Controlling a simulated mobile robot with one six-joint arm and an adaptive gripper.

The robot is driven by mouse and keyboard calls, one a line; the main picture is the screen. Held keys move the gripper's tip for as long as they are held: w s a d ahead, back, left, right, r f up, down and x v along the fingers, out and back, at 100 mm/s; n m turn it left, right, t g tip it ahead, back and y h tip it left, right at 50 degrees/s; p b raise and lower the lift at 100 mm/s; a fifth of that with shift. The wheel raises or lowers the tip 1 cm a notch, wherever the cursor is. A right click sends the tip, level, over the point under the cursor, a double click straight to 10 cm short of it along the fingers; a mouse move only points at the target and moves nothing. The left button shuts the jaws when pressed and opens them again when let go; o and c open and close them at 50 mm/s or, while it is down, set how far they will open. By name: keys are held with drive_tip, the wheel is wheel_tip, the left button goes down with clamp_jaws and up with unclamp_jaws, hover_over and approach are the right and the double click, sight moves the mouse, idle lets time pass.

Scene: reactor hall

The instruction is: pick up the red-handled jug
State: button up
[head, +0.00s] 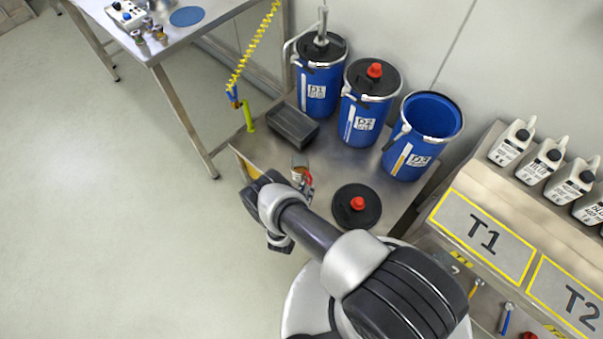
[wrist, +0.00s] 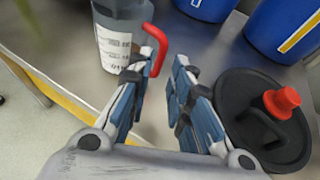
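The red-handled jug is a translucent grey container (wrist: 112,48) with a white printed label, standing on the steel bench at the top of the wrist view. Its red handle (wrist: 158,42) sticks out to the right. In the head view the jug (head: 299,161) is small and partly hidden by my arm. My gripper (wrist: 159,68) is open, its two fingers apart with bare steel between them. The left fingertip is beside the jug and close to the handle's lower end; I cannot tell whether they touch. The right finger is clear of the handle.
A black lid with a red knob (wrist: 280,102) lies right of my fingers. Blue drums (head: 367,110) stand behind, one of them open. A dark tray (head: 292,124) and a yellow coiled hose (head: 252,50) are near the bench's left side. White bottles (head: 513,141) stand at right.

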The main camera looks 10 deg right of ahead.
sight(310, 184)
drive_tip(key=b+x, duration=0.1)
drive_tip(key=x, duration=0.1)
drive_tip(key=b+x, duration=0.1)
drive_tip(key=x, duration=0.1)
drive_tip(key=shift+w+d+f, duration=0.1)
drive_tip(key=shift+w+f, duration=0.05)
drive_tip(key=shift+f, duration=0.3)
drive_tip(key=shift+w+d, duration=0.1)
drive_tip(key=shift+w, duration=0.2)
clamp_jaws()
